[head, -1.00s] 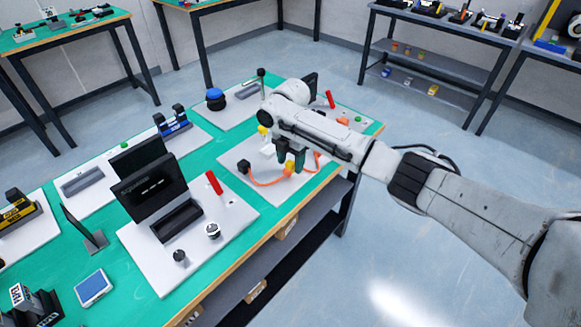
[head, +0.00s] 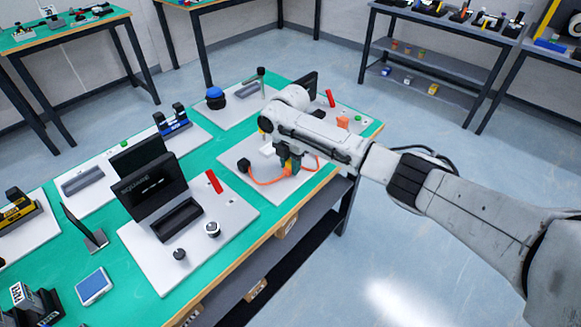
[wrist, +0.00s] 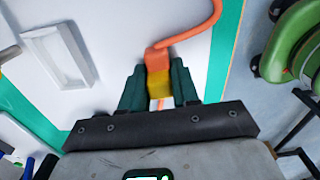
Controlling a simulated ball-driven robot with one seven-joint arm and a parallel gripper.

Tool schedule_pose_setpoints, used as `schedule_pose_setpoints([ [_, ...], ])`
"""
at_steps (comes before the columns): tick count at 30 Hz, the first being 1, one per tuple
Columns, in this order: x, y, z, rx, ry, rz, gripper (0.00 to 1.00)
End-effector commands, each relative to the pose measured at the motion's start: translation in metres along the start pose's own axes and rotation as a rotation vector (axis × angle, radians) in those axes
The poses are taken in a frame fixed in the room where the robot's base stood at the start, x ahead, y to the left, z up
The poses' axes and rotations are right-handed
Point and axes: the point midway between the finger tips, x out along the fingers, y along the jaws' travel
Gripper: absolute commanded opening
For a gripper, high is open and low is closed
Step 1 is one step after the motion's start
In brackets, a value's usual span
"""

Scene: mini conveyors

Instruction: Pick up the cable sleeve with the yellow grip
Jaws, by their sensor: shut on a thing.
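The cable sleeve is an orange block with a yellow grip (wrist: 159,84), on an orange cable (wrist: 203,27). In the wrist view my gripper (wrist: 159,90) has its two dark green fingers closed on the sleeve's sides, around the yellow part. In the head view my gripper (head: 289,164) is down at the white board (head: 236,168), and its fingers mostly hide the sleeve. The orange cable (head: 268,182) runs left to a black plug or socket (head: 243,166) on the board. I cannot tell whether the sleeve touches the board.
A board with a black screen unit (head: 150,190), a red lever (head: 213,182) and knobs stands to the left. A blue-domed device (head: 215,97) is behind. The table's wooden front edge (head: 228,268) is close by. Bare green mat (head: 134,290) shows at the front left.

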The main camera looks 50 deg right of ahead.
Motion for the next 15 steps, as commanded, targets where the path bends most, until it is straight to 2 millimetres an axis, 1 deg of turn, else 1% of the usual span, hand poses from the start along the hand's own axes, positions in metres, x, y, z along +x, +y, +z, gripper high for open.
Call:
schedule_pose_setpoints([
  [10, -0.003, 0.0, 0.0, 0.0, 0.0, 0.001, 0.0],
  [15, -0.016, 0.001, 0.0, 0.0, 0.0, 0.004, 0.0],
])
